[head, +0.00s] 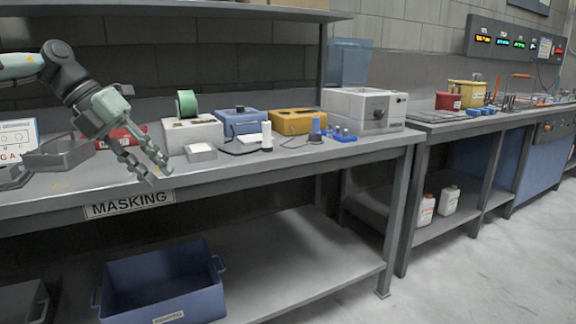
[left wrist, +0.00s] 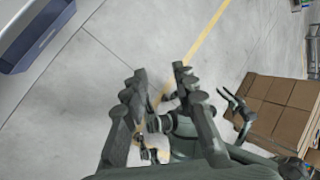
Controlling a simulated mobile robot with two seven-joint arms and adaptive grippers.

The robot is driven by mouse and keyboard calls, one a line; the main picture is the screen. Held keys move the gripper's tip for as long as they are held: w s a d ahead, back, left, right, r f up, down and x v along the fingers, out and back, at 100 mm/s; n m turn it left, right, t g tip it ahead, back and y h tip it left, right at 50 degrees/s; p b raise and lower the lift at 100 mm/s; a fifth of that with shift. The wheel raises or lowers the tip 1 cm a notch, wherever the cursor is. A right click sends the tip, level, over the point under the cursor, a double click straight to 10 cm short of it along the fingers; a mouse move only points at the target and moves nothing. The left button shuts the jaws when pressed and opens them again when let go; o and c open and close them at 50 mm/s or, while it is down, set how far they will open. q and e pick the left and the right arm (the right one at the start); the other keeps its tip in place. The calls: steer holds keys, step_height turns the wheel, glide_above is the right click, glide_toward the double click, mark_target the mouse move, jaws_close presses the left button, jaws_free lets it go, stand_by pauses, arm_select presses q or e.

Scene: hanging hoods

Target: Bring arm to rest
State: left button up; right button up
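My left gripper (head: 158,177) hangs from my left arm in front of the masking bench (head: 290,162), near its front edge, pointing down and to the right. Its two fingers are apart with nothing between them. The left wrist view also shows the open fingers of the left gripper (left wrist: 160,72), with bare concrete floor beyond. A dark pronged shape in that view looks like my right gripper (left wrist: 236,108). The right gripper does not show in the head view.
On the bench are a grey tray (head: 60,154), a green tape roll (head: 187,103), a blue box (head: 240,121) and a yellow box (head: 297,121). A blue bin (head: 165,280) stands below. Cardboard boxes (left wrist: 283,108) stand on the floor. The floor at right (head: 480,265) is clear.

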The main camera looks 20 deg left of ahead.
arm_select(q)
steer(key=w+d+f+n+t+h+p, duration=0.1)
steer(key=w+d+f+n+t+h, duration=0.35)
steer(key=w+d+f+t, duration=0.4)
steer(key=w+f+n+t+y+p, duration=0.1)
steer(key=w+f+n+t+y, duration=0.4)
steer(key=f+n, duration=0.7)
steer(key=s+f+n+g+y, duration=0.45)
steer(key=f+n+y, duration=0.25)
steer(key=f, duration=0.4)
steer(key=s+d+f+n+g+p, duration=0.1)
steer(key=s+d+f+n+g, duration=0.2)
steer(key=s+f, duration=0.5)
steer(key=s+d+f+n+g+p, duration=0.1)
steer(key=s+d+f+n+g, duration=0.2)
steer(key=s, duration=1.2)
steer(key=d+f+g, duration=0.3)
steer(key=d+f, duration=0.1)
steer(key=f, duration=0.2)
steer(key=shift+s+f+n+g, duration=0.25)
steer(key=shift+s+n+g, duration=0.05)
steer(key=shift+s+n, duration=0.1)
arm_select(e)
step_height(320, 180, down, 8)
steer(key=s+d+g, duration=0.1)
steer(key=shift+d+f+g, duration=0.25)
steer(key=shift+d+g, duration=0.05)
steer(key=shift+g, duration=0.1)
steer(key=shift+s, duration=0.1)
